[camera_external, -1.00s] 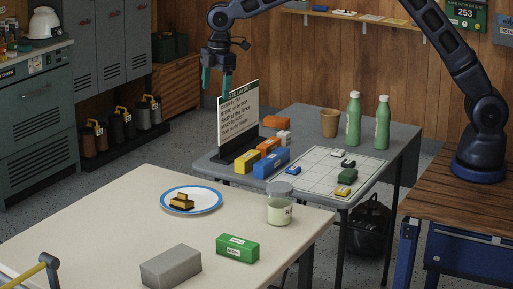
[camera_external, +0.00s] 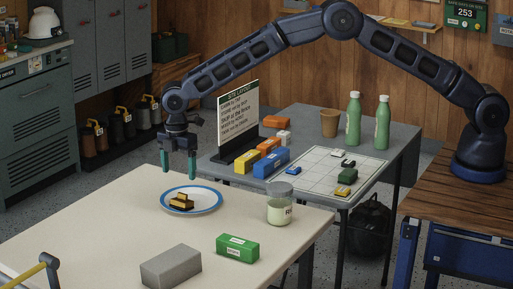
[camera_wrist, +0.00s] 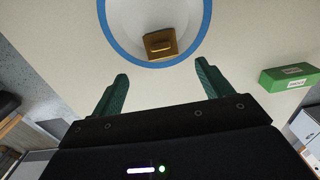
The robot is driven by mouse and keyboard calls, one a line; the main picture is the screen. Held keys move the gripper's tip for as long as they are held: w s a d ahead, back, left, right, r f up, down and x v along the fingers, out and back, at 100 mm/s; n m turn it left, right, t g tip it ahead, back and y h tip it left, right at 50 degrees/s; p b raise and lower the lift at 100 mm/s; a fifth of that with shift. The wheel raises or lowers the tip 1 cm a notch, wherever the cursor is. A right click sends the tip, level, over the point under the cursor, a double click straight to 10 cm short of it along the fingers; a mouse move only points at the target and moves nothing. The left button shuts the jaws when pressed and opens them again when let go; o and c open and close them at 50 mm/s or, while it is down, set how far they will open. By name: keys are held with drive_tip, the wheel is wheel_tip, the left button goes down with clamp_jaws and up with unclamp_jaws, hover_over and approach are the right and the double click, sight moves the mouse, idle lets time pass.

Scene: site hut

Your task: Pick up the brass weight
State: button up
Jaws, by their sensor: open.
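The brass weight (camera_external: 181,202) is a small gold-coloured block with a dark part. It sits on a white plate with a blue rim (camera_external: 216,204) on the near cream table. In the wrist view the brass weight (camera_wrist: 160,44) lies on the plate (camera_wrist: 122,46), just beyond the fingertips and roughly midway between them. My gripper (camera_external: 179,172) is open and empty, its green fingers pointing down above the table near the far edge of the plate. In the wrist view my gripper (camera_wrist: 162,75) shows both fingers spread wide.
On the cream table (camera_external: 110,220) are a glass jar (camera_external: 281,206), a green box (camera_external: 237,248) and a grey block (camera_external: 171,267). Behind stands a grey table (camera_external: 310,120) with a sign (camera_external: 238,120), coloured boxes, a grid board (camera_external: 325,170) and green bottles (camera_external: 354,120).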

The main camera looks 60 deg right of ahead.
sight(181, 194)
wheel_tip(181, 194, down, 9)
drive_tip(key=shift+s+d+f, duration=0.1)
drive_tip(key=shift+s+d, duration=0.05)
drive_tip(key=c, duration=1.5)
drive_tip(key=shift+r, duration=0.2)
